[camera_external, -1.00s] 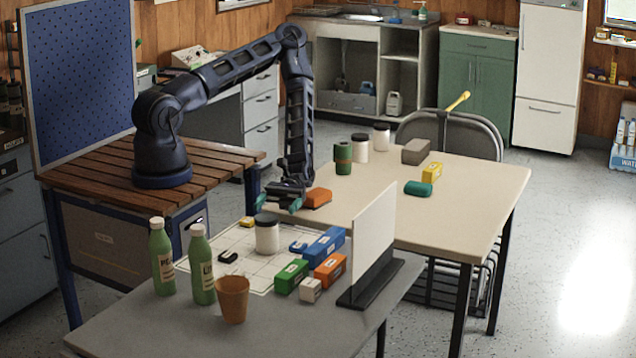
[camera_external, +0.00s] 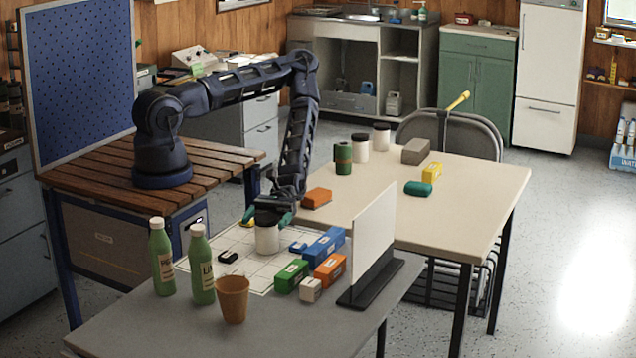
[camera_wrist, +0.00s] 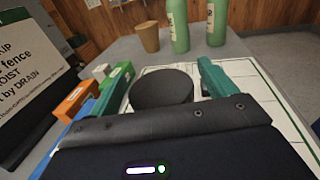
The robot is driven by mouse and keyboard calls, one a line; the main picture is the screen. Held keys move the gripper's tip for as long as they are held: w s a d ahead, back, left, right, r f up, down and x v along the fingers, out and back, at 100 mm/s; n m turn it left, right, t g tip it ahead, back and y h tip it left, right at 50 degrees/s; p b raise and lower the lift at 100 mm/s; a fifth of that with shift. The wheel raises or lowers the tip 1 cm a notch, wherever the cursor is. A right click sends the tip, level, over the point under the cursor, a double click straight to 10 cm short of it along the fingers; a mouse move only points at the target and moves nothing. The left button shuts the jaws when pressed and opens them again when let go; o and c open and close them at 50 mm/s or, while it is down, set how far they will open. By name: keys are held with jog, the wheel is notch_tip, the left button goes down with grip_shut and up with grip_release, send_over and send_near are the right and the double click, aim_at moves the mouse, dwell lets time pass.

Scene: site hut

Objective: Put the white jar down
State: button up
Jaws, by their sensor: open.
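A white jar (camera_external: 267,240) with a dark lid stands upright on the white gridded sheet on the near grey table. My gripper (camera_external: 268,216) is open at the jar's top, with a teal finger on either side of the lid. In the wrist view the round dark lid (camera_wrist: 162,88) lies between the two fingers of my gripper (camera_wrist: 160,90). The jar's body is hidden below the lid there. Whether the fingers touch the jar I cannot tell.
Blue (camera_external: 324,246), green (camera_external: 290,276) and orange (camera_external: 330,268) boxes lie right of the jar, before an upright white panel (camera_external: 374,240). Green bottles (camera_external: 202,270) and a tan cup (camera_external: 232,298) stand at front left. Two similar white jars (camera_external: 360,150) (camera_external: 381,138) stand on the far table.

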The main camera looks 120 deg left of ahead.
jog(key=shift+w+d, duration=0.1)
jog(key=shift+d, duration=0.35)
jog(key=shift+c, duration=0.4)
jog(key=c, duration=1.7)
notch_tip(320, 180, up, 20)
